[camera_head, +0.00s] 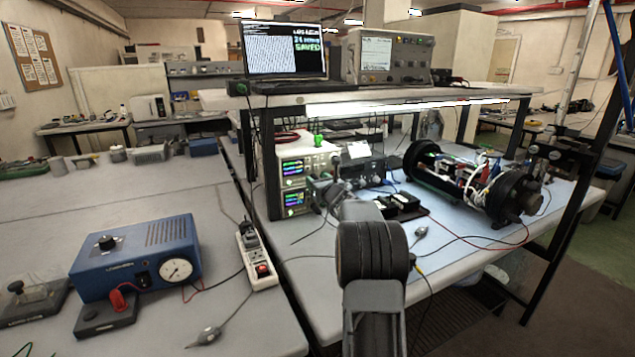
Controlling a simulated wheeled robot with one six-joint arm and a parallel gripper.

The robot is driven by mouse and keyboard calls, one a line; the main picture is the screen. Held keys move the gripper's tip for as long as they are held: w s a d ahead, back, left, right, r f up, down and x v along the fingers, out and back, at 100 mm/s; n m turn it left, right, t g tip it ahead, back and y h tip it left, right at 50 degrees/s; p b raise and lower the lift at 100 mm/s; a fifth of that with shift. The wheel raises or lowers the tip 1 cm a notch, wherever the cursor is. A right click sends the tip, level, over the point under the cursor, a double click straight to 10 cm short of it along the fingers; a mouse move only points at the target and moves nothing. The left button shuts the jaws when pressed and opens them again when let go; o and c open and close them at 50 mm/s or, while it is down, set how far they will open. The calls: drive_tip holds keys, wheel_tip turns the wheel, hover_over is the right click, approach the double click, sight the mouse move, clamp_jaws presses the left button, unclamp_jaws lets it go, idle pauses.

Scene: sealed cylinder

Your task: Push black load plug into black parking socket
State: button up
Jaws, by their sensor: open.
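My arm rises from the bottom middle, and my gripper (337,188) is at its far end, small and dark in front of the stacked instruments. Its jaws are open, and I see nothing held in them. Just right of it, a low black block or board (403,206) with pale details lies on the bench. The black load plug and black parking socket may be there, but they are too small and too dark to tell apart. My arm hides part of the bench around them. Whether plug and socket touch cannot be told.
An open-framed cylinder (440,181) with dark end rings lies on the right bench (475,248), wires inside. Stacked instruments (305,182) stand left of my gripper, under a shelf (310,101). Thin cables cross the bench. A blue gauge box (135,258) and power strip (256,258) are left.

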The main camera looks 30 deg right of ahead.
drive_tip(key=shift+c, duration=0.4)
idle(0.3)
clamp_jaws()
drive_tip(key=shift+s+f+b, duration=0.1)
drive_tip(key=shift+b, duration=0.3)
drive_tip(key=shift+s+a+b, duration=0.2)
drive_tip(key=shift+s+b, duration=0.65)
drive_tip(key=shift+s, duration=0.6)
drive_tip(key=shift+s+a+b, duration=0.2)
drive_tip(key=shift+s+b, duration=0.6)
drive_tip(key=shift+s, duration=0.6)
drive_tip(key=shift+a, duration=0.1)
